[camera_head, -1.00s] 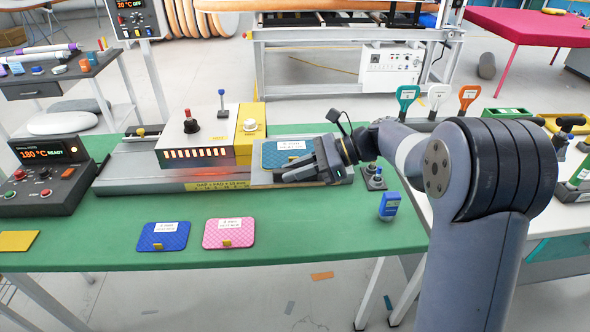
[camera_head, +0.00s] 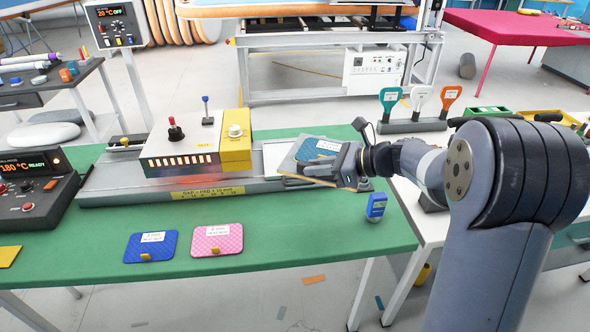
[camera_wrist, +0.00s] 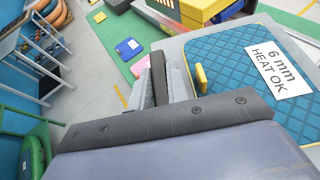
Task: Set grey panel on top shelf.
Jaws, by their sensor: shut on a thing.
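The grey panel (camera_head: 289,160) is at the right end of the heater bed, tilted, with a thin tan edge at its front. A blue quilted pad (camera_head: 316,147) lies on it. In the wrist view the pad (camera_wrist: 235,65) has a white label reading "6 mm HEAT OK" and a yellow tab. My gripper (camera_head: 338,164) is shut on the panel's right side; its fingers (camera_wrist: 160,80) also show in the wrist view beside the pad's tab. The fingertips' contact is partly hidden. I cannot tell which shelf is the top shelf; a blue rack (camera_wrist: 35,45) stands at the wrist view's left.
A heater with a yellow end block (camera_head: 236,150) sits left of the panel on the green table (camera_head: 300,235). Blue (camera_head: 150,246) and pink (camera_head: 216,240) pads lie in front. A blue device (camera_head: 376,206) stands near my gripper. Handled tools (camera_head: 420,100) stand behind.

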